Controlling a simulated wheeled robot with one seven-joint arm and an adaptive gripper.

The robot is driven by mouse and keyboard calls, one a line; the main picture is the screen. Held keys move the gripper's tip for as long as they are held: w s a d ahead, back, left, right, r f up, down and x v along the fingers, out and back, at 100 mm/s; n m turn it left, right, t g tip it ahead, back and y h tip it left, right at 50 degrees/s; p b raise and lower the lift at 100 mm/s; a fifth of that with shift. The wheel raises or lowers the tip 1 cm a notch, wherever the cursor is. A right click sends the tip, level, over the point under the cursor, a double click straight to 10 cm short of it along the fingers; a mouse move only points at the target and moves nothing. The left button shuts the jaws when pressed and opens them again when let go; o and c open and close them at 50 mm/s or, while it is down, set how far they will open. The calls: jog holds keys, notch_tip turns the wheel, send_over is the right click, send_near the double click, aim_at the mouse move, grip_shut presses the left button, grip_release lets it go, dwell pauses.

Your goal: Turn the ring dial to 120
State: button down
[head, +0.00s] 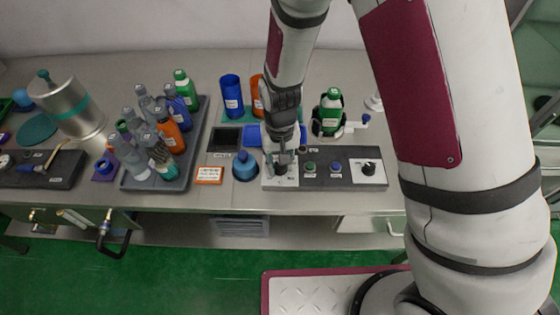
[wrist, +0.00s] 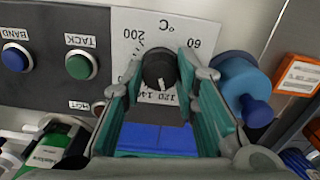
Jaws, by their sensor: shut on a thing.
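In the wrist view a black dial knob (wrist: 159,68) stands on a white plate (wrist: 142,25) with a °C scale. I read 60, 200 and, near the bottom, 120 and what looks like 140. A pale mark on the knob points down toward those bottom numbers; the exact value cannot be told. My gripper (wrist: 163,66) is shut on this knob, with one finger on each side. In the head view my gripper (head: 281,163) is at the left end of the control panel (head: 325,180) and hides the knob. Another black knob (head: 369,168) sits on a white plate at the right end.
Blue (wrist: 14,57) and green (wrist: 80,64) buttons sit beside the dial. A blue round container (head: 245,167) stands just left of the panel. A green-capped bottle (head: 330,112) stands behind it. A tray of bottles (head: 198,140) is farther left.

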dwell(0.5)
jog(key=c, duration=1.2)
grip_release()
jog(key=shift+c, duration=0.2)
jog(key=shift+r, duration=0.15)
notch_tip(320, 180, up, 12)
